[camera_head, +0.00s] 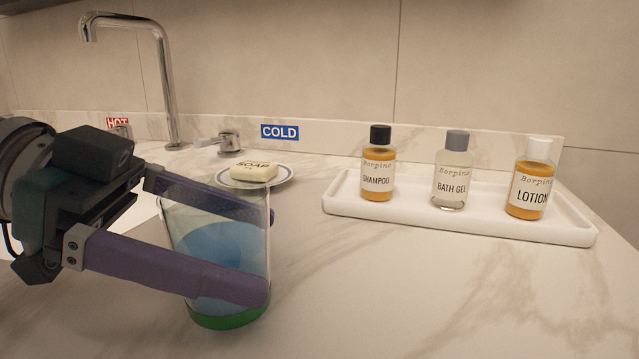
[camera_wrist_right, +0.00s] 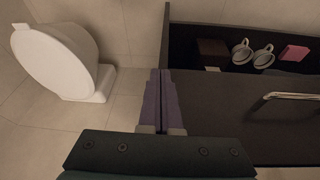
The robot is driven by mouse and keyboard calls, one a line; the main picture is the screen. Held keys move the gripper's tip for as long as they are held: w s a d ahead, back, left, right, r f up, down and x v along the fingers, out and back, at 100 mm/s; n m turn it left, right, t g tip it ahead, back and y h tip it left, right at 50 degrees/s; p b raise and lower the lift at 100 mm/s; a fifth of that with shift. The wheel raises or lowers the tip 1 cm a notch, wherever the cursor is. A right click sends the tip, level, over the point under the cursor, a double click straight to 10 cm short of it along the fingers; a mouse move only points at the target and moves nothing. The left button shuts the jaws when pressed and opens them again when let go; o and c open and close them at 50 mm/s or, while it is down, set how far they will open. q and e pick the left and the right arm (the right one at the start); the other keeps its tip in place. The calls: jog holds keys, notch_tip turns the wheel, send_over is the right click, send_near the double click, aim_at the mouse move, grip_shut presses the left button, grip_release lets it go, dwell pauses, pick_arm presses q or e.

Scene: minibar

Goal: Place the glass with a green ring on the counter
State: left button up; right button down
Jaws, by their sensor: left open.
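The clear glass (camera_head: 222,242) has a green ring around its base and looks blue inside. It stands on the marble counter (camera_head: 400,290) near the sink, close to upright with a slight lean in the picture. My left gripper (camera_head: 262,252) comes in from the left and is open, with one purple finger in front of the glass and the other behind it. Whether the fingers touch the glass is hard to tell. My right gripper (camera_wrist_right: 160,103) is shut and empty in the right wrist view, away from the counter top.
A soap dish (camera_head: 284,179) with a soap bar (camera_head: 253,172) sits behind the glass. A white tray (camera_head: 400,215) with three bottles stands to the right. The faucet (camera_head: 165,80) is at the back left. The front right counter is clear.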

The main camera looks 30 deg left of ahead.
pick_arm(q)
jog(key=p+v, duration=0.1)
jog(key=v, duration=0.9)
jog(key=s+d+n+g+y+p, duration=0.1)
jog(key=s+d+g+y+p, duration=0.1)
jog(key=p, duration=0.5)
jog(key=s+d+n+g+y+p, duration=0.2)
jog(key=s+d+p, duration=0.1)
jog(key=p, duration=0.5)
jog(key=shift+s+d+f, duration=0.1)
jog(key=shift+d+f, duration=0.15)
jog(key=d+r+n+y+p, duration=0.1)
jog(key=r+n+y+p, duration=0.1)
jog(key=r+p, duration=2.2)
jog(key=d+r+n+y+p, duration=0.2)
jog(key=r+n+y+p, duration=0.1)
jog(key=r+p, duration=2.1)
jog(key=y+p, duration=0.1)
jog(key=p, duration=0.2)
jog(key=shift+s+n+y+p, duration=0.3)
